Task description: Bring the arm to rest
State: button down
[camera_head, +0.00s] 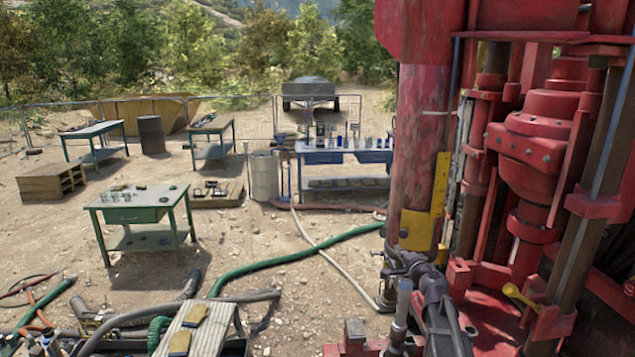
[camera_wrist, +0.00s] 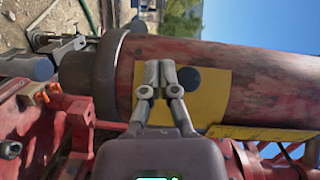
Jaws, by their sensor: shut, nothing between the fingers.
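My gripper (camera_wrist: 160,70) shows in the wrist view with its two grey fingers close together and nothing held between them. The fingers lie in front of a large red pipe (camera_wrist: 270,82) with a yellow plate (camera_wrist: 205,108) on it. I cannot tell whether the fingertips touch it. In the head view the red drilling rig (camera_head: 545,150) fills the right side, with a yellow plate (camera_head: 416,232) on its upright. I cannot make out my gripper for certain in the head view.
A dark collar (camera_wrist: 95,75) and red rig parts (camera_wrist: 45,140) crowd the wrist view's left. In the head view, a green table (camera_head: 135,214), a blue workbench (camera_head: 345,157) and a barrel (camera_head: 265,178) stand on dirt. A green hose (camera_head: 290,256) crosses the ground.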

jog(key=s+a+f+n+g+y+b, duration=0.1)
jog(key=s+a+f+n+g+b, duration=0.45)
jog(key=f, duration=0.55)
jog(key=s+a+f+n+g+y+b, duration=0.1)
jog(key=s+a+f+n+g+b, duration=0.2)
jog(key=s+a+f+n+b, duration=0.45)
jog(key=s+d+f+g+h+b, duration=0.2)
jog(key=s+f+g+h+b, duration=0.1)
jog(key=s+f, duration=0.6)
jog(key=s+d+f+g+h+b, duration=0.3)
jog(key=s+f+g+b, duration=0.1)
jog(key=s+f, duration=0.6)
jog(key=shift+f+n+g, duration=0.3)
jog(key=shift+f+g, duration=0.25)
jog(key=shift+f, duration=0.1)
